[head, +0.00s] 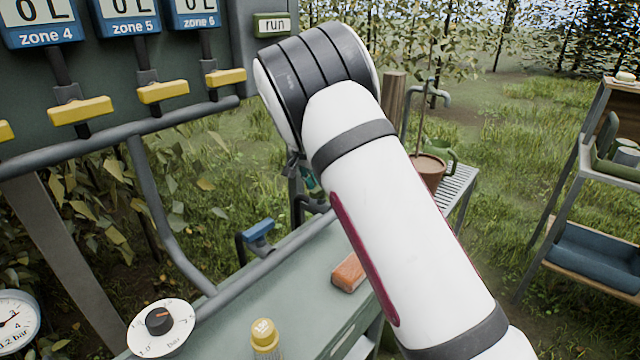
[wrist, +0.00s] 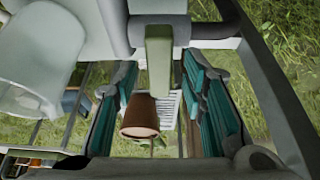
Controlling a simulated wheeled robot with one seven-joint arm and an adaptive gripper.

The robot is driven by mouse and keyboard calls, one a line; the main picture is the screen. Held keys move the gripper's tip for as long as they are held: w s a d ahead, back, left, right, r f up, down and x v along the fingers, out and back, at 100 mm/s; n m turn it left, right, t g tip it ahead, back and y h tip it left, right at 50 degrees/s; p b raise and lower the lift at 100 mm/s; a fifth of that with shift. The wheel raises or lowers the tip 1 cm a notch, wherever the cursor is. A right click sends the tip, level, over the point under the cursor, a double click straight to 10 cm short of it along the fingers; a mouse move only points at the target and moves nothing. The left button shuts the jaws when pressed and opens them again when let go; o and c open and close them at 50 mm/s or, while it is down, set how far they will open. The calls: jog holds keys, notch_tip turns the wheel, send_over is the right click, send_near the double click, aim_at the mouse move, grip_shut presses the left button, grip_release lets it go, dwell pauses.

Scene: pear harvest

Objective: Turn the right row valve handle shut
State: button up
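My gripper (wrist: 163,105) is open in the wrist view, with a teal-padded finger at each side. A pale green bar (wrist: 158,65) hangs from a grey fitting between the fingers, with a gap visible at each side. It looks like a valve handle, but I cannot tell for certain that it is the right row valve's. In the head view only a small green part of my gripper (head: 313,184) shows beside the arm, which hides the rest. A blue valve handle (head: 259,230) sits on the bench pipe to its left.
Yellow zone valve handles (head: 80,110) line the panel at upper left. The green bench (head: 290,290) holds an orange block (head: 349,272), a dial (head: 160,326) and a yellow-capped bottle (head: 264,334). A terracotta pot (head: 430,172) stands on a slatted table behind my arm. A shelf (head: 575,165) stands right.

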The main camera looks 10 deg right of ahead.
jog(key=v, duration=1.2)
jog(key=shift+d, duration=0.1)
